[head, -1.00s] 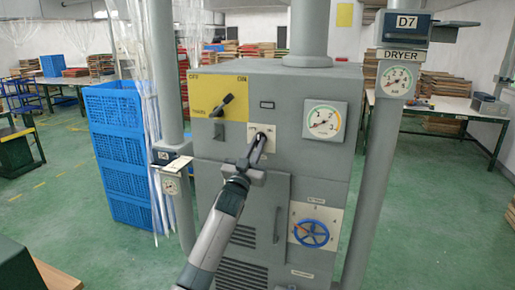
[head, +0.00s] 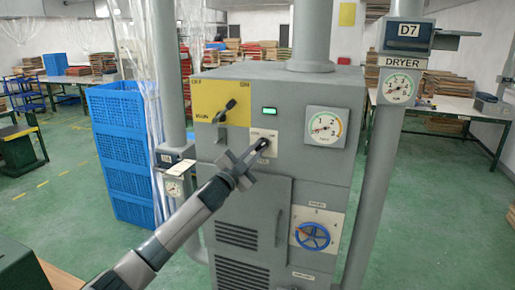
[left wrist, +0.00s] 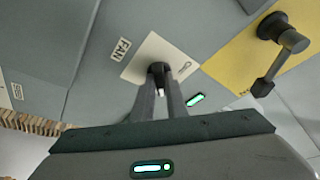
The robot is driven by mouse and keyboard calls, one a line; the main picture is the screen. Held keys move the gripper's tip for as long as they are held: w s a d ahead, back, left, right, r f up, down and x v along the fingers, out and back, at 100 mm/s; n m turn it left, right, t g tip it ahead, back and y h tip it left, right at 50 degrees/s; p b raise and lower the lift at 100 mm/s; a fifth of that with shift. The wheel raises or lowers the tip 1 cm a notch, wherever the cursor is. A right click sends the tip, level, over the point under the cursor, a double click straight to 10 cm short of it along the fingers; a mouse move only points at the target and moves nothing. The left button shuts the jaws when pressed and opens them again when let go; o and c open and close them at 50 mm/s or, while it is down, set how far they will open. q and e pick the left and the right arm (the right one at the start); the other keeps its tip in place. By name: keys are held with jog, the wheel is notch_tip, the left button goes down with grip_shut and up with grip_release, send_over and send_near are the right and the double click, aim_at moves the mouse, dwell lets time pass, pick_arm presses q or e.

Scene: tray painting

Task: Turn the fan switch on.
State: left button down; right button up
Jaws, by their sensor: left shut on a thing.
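The fan switch shows in the left wrist view as a dark knob (left wrist: 158,70) on a cream plate (left wrist: 149,51) beside a FAN label (left wrist: 121,48). In the head view its plate (head: 259,157) is on the front of the grey dryer cabinet (head: 310,88). My left gripper (head: 261,146) reaches it from the lower left. Its fingers (left wrist: 163,88) are shut on the knob and hide part of it. A small lamp (head: 269,111) above the plate glows green. My right gripper is not in view.
A yellow panel (head: 208,92) with a black rotary handle (head: 229,107) is up and left of the switch. A dial gauge (head: 325,127) is to the right, a blue handwheel (head: 312,236) below. Grey pipes flank the cabinet, and blue crates (head: 122,150) stand at left.

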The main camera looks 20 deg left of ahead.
pick_arm(q)
jog(key=shift+r, duration=0.15)
jog(key=c, duration=2)
grip_release()
jog(key=shift+o, duration=1.2)
jog(key=shift+w, duration=0.1)
jog(key=shift+s+a+f+b, duration=0.2)
jog(key=shift+s+f+b, duration=0.25)
jog(key=shift+s, duration=0.25)
jog(key=b+v, duration=0.6)
jog(key=v, duration=1)
jog(key=shift+r, duration=0.25)
